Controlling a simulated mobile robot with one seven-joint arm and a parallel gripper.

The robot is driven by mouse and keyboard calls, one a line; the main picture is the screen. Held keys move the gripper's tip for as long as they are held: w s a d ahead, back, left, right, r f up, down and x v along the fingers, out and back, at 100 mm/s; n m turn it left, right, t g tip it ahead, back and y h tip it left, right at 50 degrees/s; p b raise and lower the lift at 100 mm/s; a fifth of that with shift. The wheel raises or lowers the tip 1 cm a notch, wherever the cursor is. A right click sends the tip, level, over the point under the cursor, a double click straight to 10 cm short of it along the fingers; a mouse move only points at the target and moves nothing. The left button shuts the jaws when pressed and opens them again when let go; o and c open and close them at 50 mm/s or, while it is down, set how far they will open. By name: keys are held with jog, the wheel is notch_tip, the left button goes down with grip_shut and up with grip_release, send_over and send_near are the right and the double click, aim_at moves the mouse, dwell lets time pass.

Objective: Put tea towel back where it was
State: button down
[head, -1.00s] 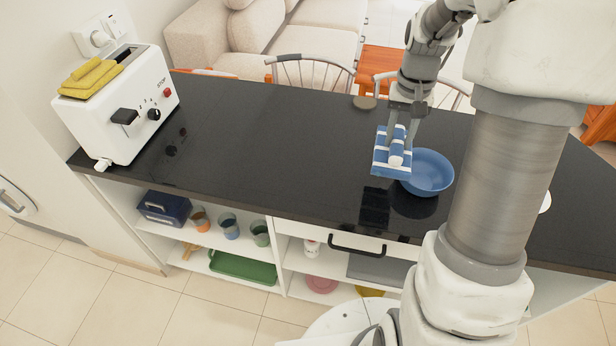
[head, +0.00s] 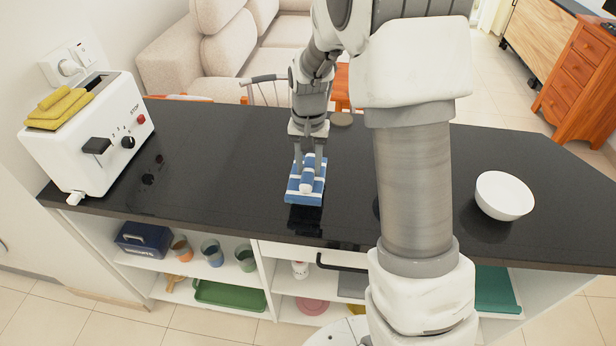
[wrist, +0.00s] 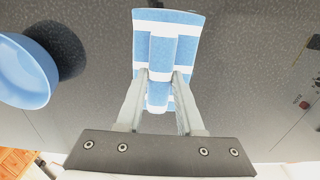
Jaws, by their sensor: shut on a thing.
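The tea towel (head: 305,190) is a folded blue cloth with white stripes. My gripper (head: 308,172) is shut on its raised middle fold and holds it above the black counter, where its dark reflection shows below it. In the wrist view the tea towel (wrist: 168,50) sits between the two fingers (wrist: 160,82), with its flat part spreading out beyond them. Where the towel was before cannot be told from these frames.
A white toaster (head: 85,140) with a yellow cloth (head: 60,107) on top stands at the counter's left end. A white bowl (head: 504,196) stands at the right. A blue bowl (wrist: 25,72) shows in the wrist view. The counter (head: 220,160) between toaster and towel is clear.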

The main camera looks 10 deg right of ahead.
aim_at(308, 177)
jog(key=shift+a+f, duration=0.1)
jog(key=shift+f, duration=1.95)
jog(key=shift+f, duration=0.1)
jog(key=c, duration=0.5)
grip_release()
jog(key=shift+b, duration=0.3)
jog(key=shift+c, duration=0.2)
